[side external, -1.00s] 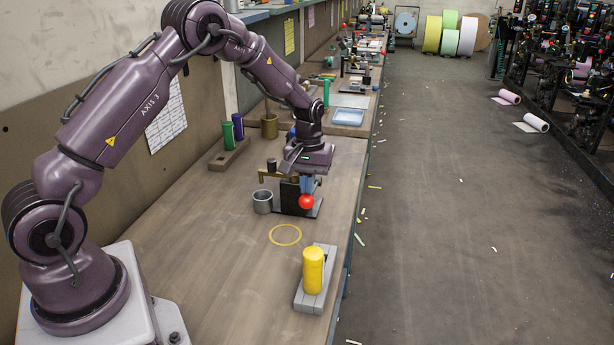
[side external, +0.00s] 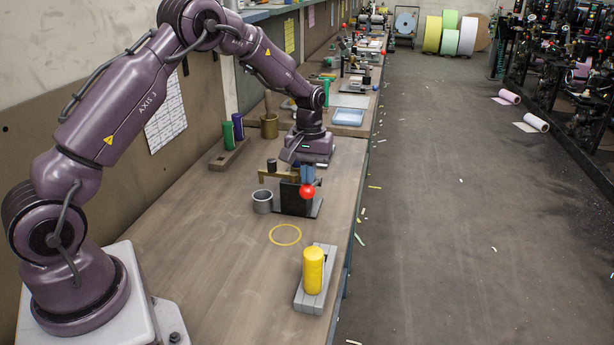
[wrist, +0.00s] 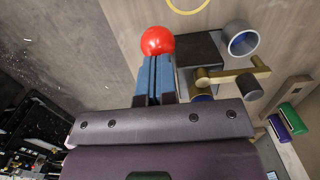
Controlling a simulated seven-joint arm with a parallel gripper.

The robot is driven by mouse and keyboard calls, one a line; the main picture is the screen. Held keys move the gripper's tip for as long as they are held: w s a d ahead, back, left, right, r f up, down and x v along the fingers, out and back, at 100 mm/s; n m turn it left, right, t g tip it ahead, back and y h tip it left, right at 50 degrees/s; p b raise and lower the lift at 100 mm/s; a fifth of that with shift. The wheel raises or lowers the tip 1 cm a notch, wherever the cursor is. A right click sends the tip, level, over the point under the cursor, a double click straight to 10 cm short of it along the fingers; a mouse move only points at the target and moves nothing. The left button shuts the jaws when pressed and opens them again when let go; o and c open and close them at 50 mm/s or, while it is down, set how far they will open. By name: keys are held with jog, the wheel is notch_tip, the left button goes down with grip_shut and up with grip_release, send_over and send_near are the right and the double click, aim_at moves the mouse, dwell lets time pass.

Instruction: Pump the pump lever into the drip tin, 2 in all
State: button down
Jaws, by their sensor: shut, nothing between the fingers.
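The pump lever shows as a red ball (side external: 307,191) at the front of a dark pump block (side external: 291,200); the ball also shows in the wrist view (wrist: 157,41). A brass spout (side external: 275,177) reaches from the pump to the left. The grey drip tin (side external: 262,202) stands below the spout's end, and it shows in the wrist view (wrist: 242,39); I cannot tell what is in it. My gripper (side external: 308,181) has its blue fingers shut, with nothing between them. The fingertips are right at the red ball, touching or nearly so. The lever's arm is mostly hidden.
A yellow roll (side external: 313,268) stands on a grey stand (side external: 317,290) at the front right. A yellow ring (side external: 285,235) marks the bench. Green (side external: 228,135) and purple (side external: 238,126) rolls stand in a holder at the back left. The front left bench is clear.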

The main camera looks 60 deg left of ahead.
jog(key=shift+w+a+r, duration=0.15)
jog(key=shift+r, duration=0.45)
jog(key=shift+w+a+r, duration=0.15)
jog(key=shift+a+r, duration=0.05)
jog(key=shift+r, duration=0.4)
jog(key=shift+w+a+r, duration=0.15)
jog(key=shift+r, duration=0.45)
jog(key=shift+r, duration=0.3)
notch_tip(320, 180, up, 6)
jog(key=w+a, duration=0.1)
jog(key=shift+w+a, duration=0.1)
